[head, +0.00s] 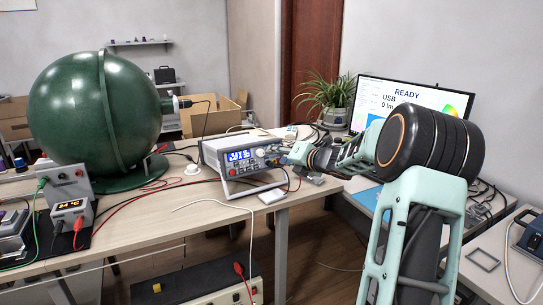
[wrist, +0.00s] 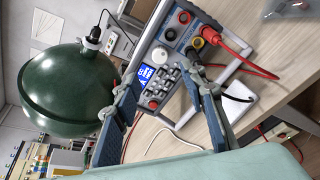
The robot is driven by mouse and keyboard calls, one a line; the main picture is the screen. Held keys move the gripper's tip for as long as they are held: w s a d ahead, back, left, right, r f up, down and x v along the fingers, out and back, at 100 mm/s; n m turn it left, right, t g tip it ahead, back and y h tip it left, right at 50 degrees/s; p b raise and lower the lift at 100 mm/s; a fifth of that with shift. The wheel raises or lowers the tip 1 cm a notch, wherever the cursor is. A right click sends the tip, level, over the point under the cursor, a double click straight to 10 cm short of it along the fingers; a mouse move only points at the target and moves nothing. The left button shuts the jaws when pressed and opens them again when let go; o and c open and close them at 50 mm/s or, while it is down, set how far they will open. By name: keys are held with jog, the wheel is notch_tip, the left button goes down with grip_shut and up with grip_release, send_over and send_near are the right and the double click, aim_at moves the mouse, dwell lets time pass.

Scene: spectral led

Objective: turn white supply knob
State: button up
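The white power supply (head: 222,165) stands tilted back on the wooden desk, with a lit blue display (head: 238,155). In the wrist view its panel (wrist: 170,110) fills the middle, turned on its side. The white supply knob (wrist: 159,55) shows there, near the coloured sockets. My gripper (wrist: 165,72) is open, one finger left of the knob and the other right of it, with nothing held between them. Whether a fingertip touches the panel is unclear. In the head view my gripper (head: 292,153) is at the supply's right side, and the knob is hard to make out.
Red and black leads (wrist: 228,52) plug into the supply beside the right finger. A large green sphere (head: 95,110) stands on the desk at left. A monitor (head: 415,95) and a plant (head: 322,97) stand behind my arm. A white cable (head: 215,205) lies in front of the supply.

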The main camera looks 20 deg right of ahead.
aim_at(262, 153)
jog(key=x, duration=0.9)
jog(key=shift+w, duration=0.25)
jog(key=shift+c, duration=0.2)
grip_shut()
